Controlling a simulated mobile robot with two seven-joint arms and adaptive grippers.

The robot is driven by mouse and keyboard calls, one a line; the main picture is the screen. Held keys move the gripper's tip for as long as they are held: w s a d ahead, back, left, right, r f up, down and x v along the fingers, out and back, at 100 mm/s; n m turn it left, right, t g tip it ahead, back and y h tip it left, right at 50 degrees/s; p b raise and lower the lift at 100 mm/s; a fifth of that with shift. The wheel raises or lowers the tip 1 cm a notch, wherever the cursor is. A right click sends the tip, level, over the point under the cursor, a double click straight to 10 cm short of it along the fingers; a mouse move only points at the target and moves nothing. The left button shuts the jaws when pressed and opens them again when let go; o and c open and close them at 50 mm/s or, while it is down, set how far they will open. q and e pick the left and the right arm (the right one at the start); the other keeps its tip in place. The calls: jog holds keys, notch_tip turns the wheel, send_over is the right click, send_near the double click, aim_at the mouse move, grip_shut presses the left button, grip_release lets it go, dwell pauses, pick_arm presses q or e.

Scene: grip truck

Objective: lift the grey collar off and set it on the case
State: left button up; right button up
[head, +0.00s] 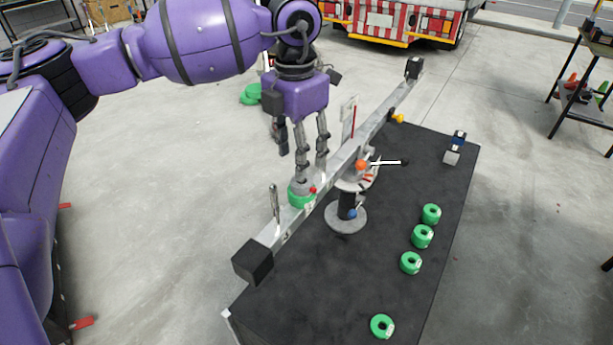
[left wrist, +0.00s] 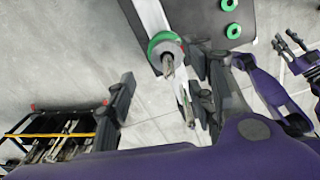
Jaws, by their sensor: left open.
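The grey collar (head: 299,187) sits on top of a green ring weight (head: 299,200) on the metal beam. A small red knob shows at its side. In the left wrist view the collar (left wrist: 165,47) shows inside the green ring (left wrist: 153,41), with a post standing out of it. My left gripper (head: 304,163) is open and points down just above the collar; I cannot tell whether a fingertip touches it. The black case (head: 330,300) lies under the beam, its top partly bare. My right gripper (left wrist: 286,43) shows small at the right of the left wrist view; its jaw state is unclear.
The beam (head: 375,128) runs diagonally across, with a black end block (head: 253,262) and an upright metal handle (head: 275,203). Several loose green rings (head: 422,237) lie on the case's right side. A round stand (head: 345,216) rises mid-case. The case's front-left top is clear.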

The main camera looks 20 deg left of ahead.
pick_arm(q)
jog(key=shift+s+f, duration=0.35)
jog(key=shift+f, duration=0.1)
jog(key=shift+s+f, duration=0.15)
jog(key=shift+f, duration=0.2)
jog(key=f, duration=0.2)
jog(key=w+f, duration=0.1)
jog(key=f, duration=0.1)
jog(key=shift+d+p, duration=0.25)
jog(key=shift+p, duration=0.1)
jog(key=shift+f, duration=0.25)
jog(key=c, duration=0.7)
